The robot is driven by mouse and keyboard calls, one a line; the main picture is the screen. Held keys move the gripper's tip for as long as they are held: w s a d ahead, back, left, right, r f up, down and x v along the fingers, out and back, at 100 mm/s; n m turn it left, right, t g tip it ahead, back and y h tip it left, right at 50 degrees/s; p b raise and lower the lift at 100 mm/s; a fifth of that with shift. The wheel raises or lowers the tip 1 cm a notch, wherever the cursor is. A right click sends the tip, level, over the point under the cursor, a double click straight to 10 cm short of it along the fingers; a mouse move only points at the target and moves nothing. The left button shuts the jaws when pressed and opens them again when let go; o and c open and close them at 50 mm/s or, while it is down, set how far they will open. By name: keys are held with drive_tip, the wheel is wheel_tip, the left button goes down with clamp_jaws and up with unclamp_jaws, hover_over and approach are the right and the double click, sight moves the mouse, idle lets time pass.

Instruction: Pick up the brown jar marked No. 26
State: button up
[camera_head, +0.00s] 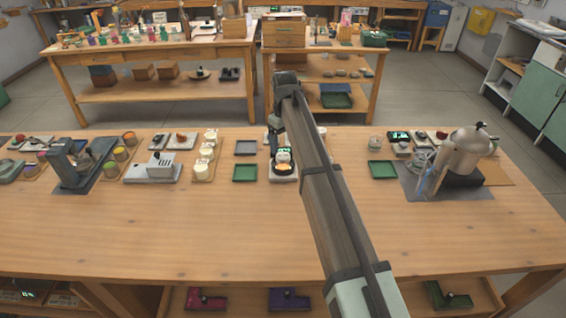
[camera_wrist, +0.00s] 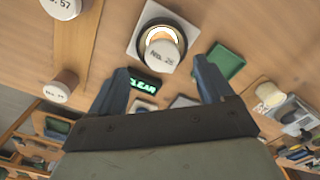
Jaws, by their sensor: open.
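A jar with a pale round lid (camera_wrist: 162,56) shows in the wrist view, and its lid appears to read No. 26, though the last digit is blurred. It stands on a dark round plate with a bright orange ring, on a square white base (camera_wrist: 135,38). A pale round-topped item on the plate, likely the same jar (camera_head: 283,156), shows in the head view beside my arm. My gripper (camera_wrist: 162,76) is open and empty. Its two fingers are spread to either side in the wrist view, with the jar beyond their tips and centred between them.
A display reading CLEAR (camera_wrist: 143,86) is close to the left finger. Other lidded jars, one marked 57 (camera_wrist: 62,6), stand to the left. Green trays (camera_head: 245,172) (camera_head: 382,169) flank the spot. A metal pot (camera_head: 468,150) stands at right. The table's front is clear.

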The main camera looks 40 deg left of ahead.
sight(283, 156)
drive_tip(key=shift+s+a+f, duration=0.1)
drive_tip(key=shift+f, duration=1.4)
drive_tip(key=shift+a+f, duration=0.1)
drive_tip(key=shift+f, duration=1.35)
drive_tip(key=shift+c, duration=0.5)
